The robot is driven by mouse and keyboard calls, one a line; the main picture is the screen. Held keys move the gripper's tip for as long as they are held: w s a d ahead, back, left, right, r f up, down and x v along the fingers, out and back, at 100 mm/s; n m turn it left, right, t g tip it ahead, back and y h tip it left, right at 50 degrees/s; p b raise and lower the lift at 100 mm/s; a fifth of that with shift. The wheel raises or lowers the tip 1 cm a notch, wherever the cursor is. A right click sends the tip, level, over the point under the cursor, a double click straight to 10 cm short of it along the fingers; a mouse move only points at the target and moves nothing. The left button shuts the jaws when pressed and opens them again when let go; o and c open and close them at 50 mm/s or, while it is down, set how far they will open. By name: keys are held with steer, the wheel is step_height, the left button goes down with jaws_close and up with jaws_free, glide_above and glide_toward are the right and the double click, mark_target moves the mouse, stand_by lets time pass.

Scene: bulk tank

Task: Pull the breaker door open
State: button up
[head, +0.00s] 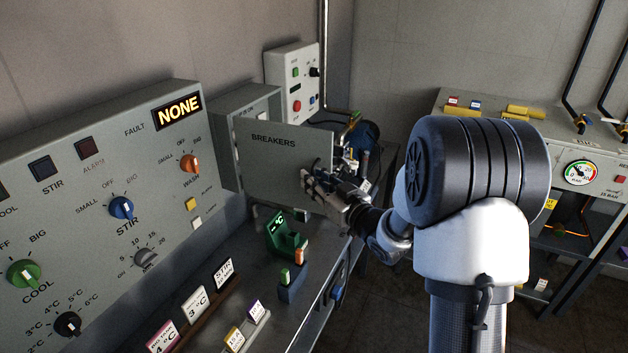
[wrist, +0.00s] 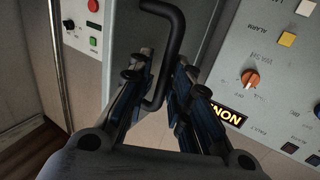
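The breaker door (head: 285,168), a grey panel marked BREAKERS, stands swung out at an angle from its grey box (head: 226,150) on the wall in the head view. My gripper (head: 312,183) is at the door's right edge. In the wrist view, the black bent door handle (wrist: 174,40) runs down between the two fingers of my gripper (wrist: 165,75). The fingers are apart, with a gap beside the handle. The handle's lower end is close to the left finger; I cannot tell whether they touch. The handle is hidden in the head view.
A control panel (head: 75,180) with knobs stands at the left. A white button box (head: 292,80) hangs behind the door. A green holder (head: 284,236) and small signs stand on the bench below. Another bench with a gauge (head: 580,173) is at the right, with open floor between.

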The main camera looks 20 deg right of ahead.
steer(key=shift+o, duration=0.7)
steer(key=shift+a, duration=0.15)
steer(key=v, duration=1.2)
steer(key=shift+r, duration=0.1)
